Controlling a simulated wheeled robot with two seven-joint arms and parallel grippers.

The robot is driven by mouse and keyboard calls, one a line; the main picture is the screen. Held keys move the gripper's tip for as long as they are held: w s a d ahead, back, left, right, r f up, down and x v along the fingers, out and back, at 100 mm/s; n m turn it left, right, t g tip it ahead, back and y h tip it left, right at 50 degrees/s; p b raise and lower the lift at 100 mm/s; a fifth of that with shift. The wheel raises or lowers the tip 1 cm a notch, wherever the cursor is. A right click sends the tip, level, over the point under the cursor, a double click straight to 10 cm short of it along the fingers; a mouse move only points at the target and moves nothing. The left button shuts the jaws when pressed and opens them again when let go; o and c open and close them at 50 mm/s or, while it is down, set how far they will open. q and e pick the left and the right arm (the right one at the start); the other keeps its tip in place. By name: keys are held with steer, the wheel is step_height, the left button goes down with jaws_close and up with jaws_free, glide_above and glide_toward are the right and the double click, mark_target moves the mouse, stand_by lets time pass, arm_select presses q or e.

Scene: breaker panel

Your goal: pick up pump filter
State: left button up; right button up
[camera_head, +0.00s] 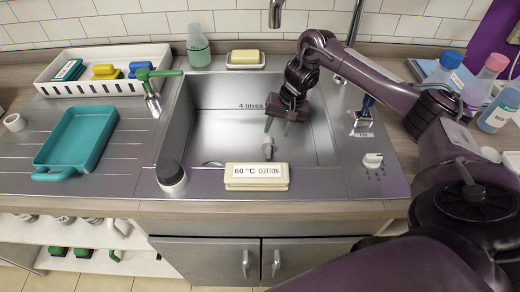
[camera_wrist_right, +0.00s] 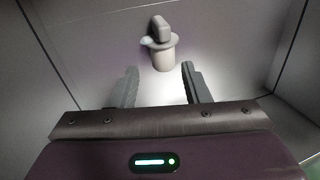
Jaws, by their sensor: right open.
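A small grey piece that looks like the pump filter (camera_head: 267,148) stands in the sink basin, towards its front. My right gripper (camera_head: 278,126) reaches down into the basin, behind and above the filter in the head view. In the right wrist view its two fingers (camera_wrist_right: 160,70) are apart with nothing between them, and the filter lies just beyond the fingertips, roughly centred. My left gripper is not in view.
The steel basin's walls (camera_head: 190,115) surround my right gripper. A "60 °C COTTON" block (camera_head: 257,184) and a dark knob (camera_head: 171,177) sit on the front rim. A green-handled tap (camera_head: 152,95) stands left, a blue-handled switch (camera_head: 364,112) right. A teal tray (camera_head: 47,176) lies far left.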

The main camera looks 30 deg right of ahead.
mark_target(270, 142)
steer(key=shift+x, duration=0.8)
steer(key=shift+f+b, duration=0.3)
steer(key=b+x, duration=0.1)
steer(key=x, duration=0.3)
steer(key=shift+w+a, duration=0.15)
steer(key=shift+a, duration=0.05)
steer(key=shift+f, duration=0.3)
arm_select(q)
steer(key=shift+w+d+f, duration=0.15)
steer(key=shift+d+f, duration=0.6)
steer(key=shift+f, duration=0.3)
arm_select(e)
steer(key=c, duration=0.8)
